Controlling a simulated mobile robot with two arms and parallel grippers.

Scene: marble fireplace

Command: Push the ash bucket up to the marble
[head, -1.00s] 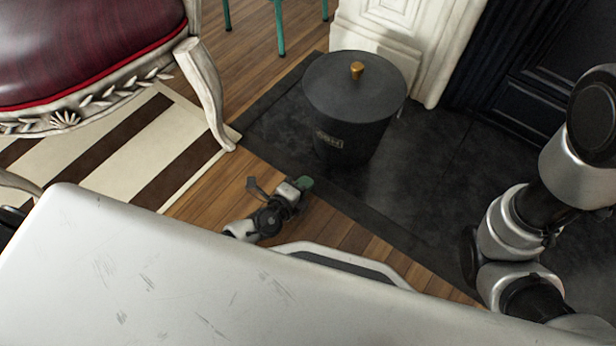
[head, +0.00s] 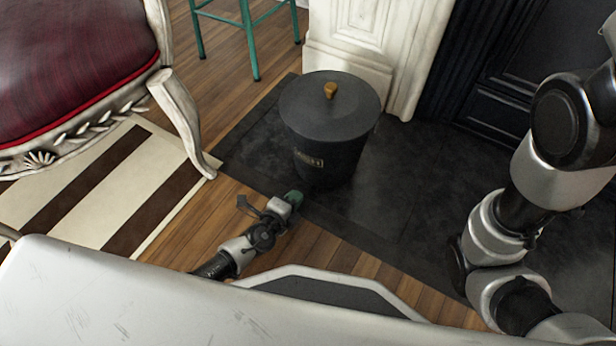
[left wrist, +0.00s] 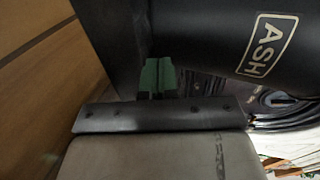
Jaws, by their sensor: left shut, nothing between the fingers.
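The ash bucket (head: 330,125) is dark grey, with a lid and a brass knob. It stands upright on the dark hearth slab, in front of the white marble surround (head: 365,45). In the head view its lid overlaps the foot of the marble; I cannot tell whether they touch. My left gripper (head: 293,197) is shut and empty, low in front of the bucket's near side. In the left wrist view the green fingertips (left wrist: 157,77) are together beside the bucket's ASH label (left wrist: 268,45). Contact with the bucket is not clear. My right arm shows at the right, but its gripper does not.
A carved chair with a burgundy seat (head: 75,60) stands at the left on a striped rug (head: 110,195). A green stool (head: 246,40) is behind. The dark hearth (head: 400,190) is clear right of the bucket, before the black fireplace front (head: 500,75).

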